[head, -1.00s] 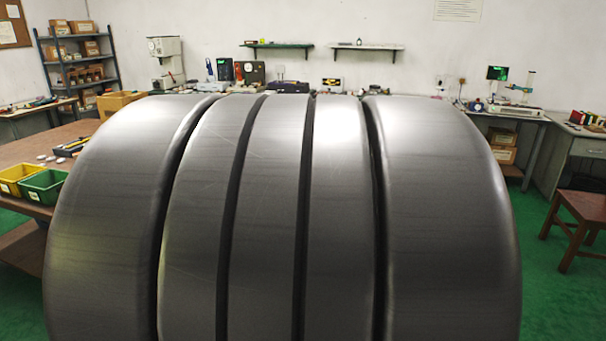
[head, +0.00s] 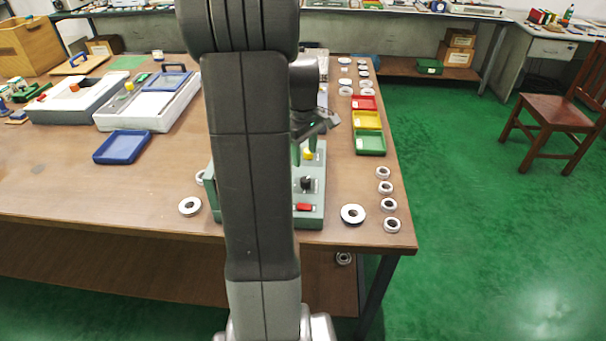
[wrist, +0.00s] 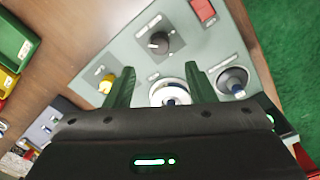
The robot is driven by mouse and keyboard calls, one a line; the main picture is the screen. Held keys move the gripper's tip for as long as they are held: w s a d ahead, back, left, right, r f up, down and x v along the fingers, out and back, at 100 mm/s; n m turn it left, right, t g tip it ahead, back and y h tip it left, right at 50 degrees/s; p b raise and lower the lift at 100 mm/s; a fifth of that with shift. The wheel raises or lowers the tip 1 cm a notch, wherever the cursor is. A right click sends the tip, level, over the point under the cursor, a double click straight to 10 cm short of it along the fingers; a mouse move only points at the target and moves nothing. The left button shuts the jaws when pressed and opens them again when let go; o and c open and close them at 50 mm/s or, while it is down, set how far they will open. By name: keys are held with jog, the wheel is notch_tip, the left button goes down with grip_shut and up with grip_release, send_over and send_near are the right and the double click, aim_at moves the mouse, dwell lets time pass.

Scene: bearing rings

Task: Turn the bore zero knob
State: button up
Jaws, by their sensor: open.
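A grey-green instrument box (head: 313,215) stands at the table's front edge, partly hidden by my arm in the head view. Its panel (wrist: 125,48) carries a black knob (wrist: 158,44), a red switch (wrist: 203,10), a yellow knob (wrist: 105,86), and a blue-tipped part (wrist: 236,88) on a dark round base. The labels are too small to read, so I cannot tell which knob is bore zero. A pale ring (wrist: 165,92) sits between my fingers in the wrist view, partly hidden by the gripper body. My gripper (wrist: 160,70) is open over the panel, its green fingers apart and empty.
Red, yellow and green trays (head: 369,143) stand behind on the right. A blue tray (head: 122,147) lies left. Open floor (head: 470,230) is right of the table.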

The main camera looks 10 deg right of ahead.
aim_at(305, 179)
notch_tip(305, 179, down, 9)
jog(key=shift+w+d+f, duration=0.1)
jog(key=shift+w, duration=0.05)
jog(key=c, duration=1)
jog(key=m, duration=0.3)
jog(key=shift+m, duration=0.3)
jog(key=shift+m+b, duration=0.35)
jog(key=shift+m, duration=1.65)
